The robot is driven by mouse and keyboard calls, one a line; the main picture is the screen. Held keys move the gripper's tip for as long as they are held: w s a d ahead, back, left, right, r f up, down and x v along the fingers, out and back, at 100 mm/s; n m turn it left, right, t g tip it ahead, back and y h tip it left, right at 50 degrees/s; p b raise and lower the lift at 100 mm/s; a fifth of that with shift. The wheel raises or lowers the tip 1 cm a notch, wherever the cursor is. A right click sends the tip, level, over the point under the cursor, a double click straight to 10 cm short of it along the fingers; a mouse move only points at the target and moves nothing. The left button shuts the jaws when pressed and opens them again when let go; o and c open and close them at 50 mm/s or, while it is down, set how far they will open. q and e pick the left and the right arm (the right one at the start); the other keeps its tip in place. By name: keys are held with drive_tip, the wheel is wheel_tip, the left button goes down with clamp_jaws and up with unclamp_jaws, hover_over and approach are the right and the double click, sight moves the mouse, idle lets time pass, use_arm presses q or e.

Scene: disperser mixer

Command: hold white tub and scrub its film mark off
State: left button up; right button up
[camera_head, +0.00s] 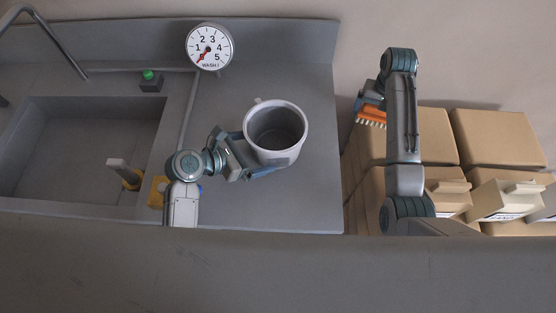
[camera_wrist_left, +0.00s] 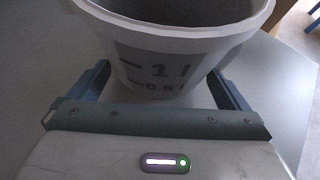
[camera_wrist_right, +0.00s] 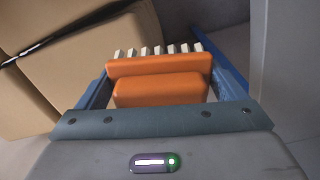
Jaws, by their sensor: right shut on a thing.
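The white tub (camera_head: 299,134) stands upright on the grey counter, its grey inside showing. In the left wrist view, its wall (camera_wrist_left: 205,55) bears dark volume marks and a darker grey patch around them; I cannot tell whether this patch is the film mark. My left gripper (camera_head: 262,150) is open, with one finger on either side of the tub. My right gripper (camera_head: 371,103) is shut on an orange brush (camera_head: 373,114) with pale bristles, held off the counter's right side. The brush (camera_wrist_right: 160,80) also shows between the fingers in the right wrist view.
A sink (camera_head: 85,150) lies at the left, with a tap (camera_head: 60,40) behind it. A dial marked WASH (camera_head: 209,46) and a green button (camera_head: 149,75) stand at the back. Cardboard boxes (camera_head: 495,138) fill the right. The counter behind the tub is clear.

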use_arm(q)
drive_tip(key=shift+r, duration=0.1)
use_arm(e)
drive_tip(key=shift+r, duration=0.15)
use_arm(q)
drive_tip(key=shift+r+p, duration=0.55)
drive_tip(key=shift+p, duration=0.75)
use_arm(e)
drive_tip(key=shift+r, duration=1.15)
use_arm(q)
drive_tip(key=shift+a, duration=0.1)
drive_tip(key=shift+s+a+r, duration=0.1)
drive_tip(key=shift+s+a, duration=0.1)
drive_tip(key=shift+a, duration=0.05)
drive_tip(key=v, duration=1.1)
drive_tip(key=shift+r, duration=0.1)
